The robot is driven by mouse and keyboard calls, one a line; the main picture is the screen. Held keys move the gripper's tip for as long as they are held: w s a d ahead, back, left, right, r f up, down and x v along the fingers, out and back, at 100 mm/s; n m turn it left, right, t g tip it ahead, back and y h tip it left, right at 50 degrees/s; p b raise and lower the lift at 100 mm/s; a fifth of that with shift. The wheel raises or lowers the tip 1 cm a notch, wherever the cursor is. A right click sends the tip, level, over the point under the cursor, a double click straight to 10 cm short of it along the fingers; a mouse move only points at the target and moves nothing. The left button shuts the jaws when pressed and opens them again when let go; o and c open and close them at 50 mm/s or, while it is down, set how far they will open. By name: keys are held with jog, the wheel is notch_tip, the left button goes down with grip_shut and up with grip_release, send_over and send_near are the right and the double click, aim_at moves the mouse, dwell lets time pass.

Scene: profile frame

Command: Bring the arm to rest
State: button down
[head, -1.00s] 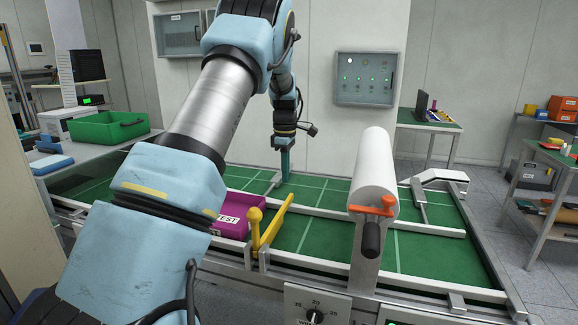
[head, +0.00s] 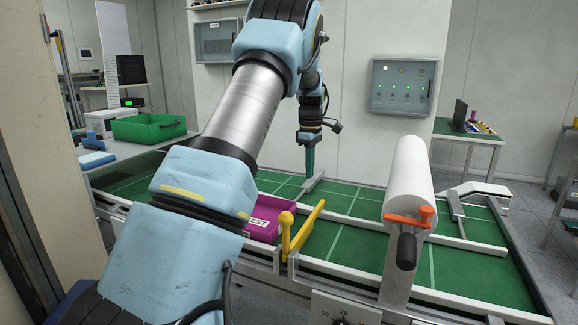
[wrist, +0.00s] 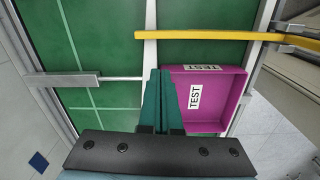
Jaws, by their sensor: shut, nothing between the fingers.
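My gripper (head: 309,160) hangs at the end of my blue arm, pointing down above the green table of the frame. In the wrist view my gripper's teal fingers (wrist: 160,88) lie together, shut and empty. A magenta tray labelled TEST (head: 266,232) sits at the near side of the frame, left of a yellow lever (head: 306,229). In the wrist view the tray (wrist: 232,90) appears to the right of the fingers, apart in height as far as I can tell. My arm hides part of the tray in the head view.
A white roll (head: 408,180) with an orange clamp (head: 408,217) stands on the right of the frame. A green bin (head: 148,127) is on the left side table. A grey control box (head: 402,87) is on the back wall. The green table (head: 350,235) is mostly bare.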

jog(key=s+a+m, duration=0.5)
jog(key=s+a, duration=0.7)
jog(key=s+a+f+m, duration=0.1)
jog(key=s+a+m, duration=0.1)
jog(key=s, duration=0.4)
jog(key=s+a+m+t, duration=0.1)
jog(key=s+a+m, duration=0.1)
jog(key=s, duration=0.4)
jog(key=s+a+f+m, duration=0.1)
jog(key=s+a+m, duration=0.2)
jog(key=s, duration=0.3)
jog(key=shift+a+f, duration=0.3)
jog(key=shift+a, duration=0.05)
jog(key=c, duration=1.5)
grip_release()
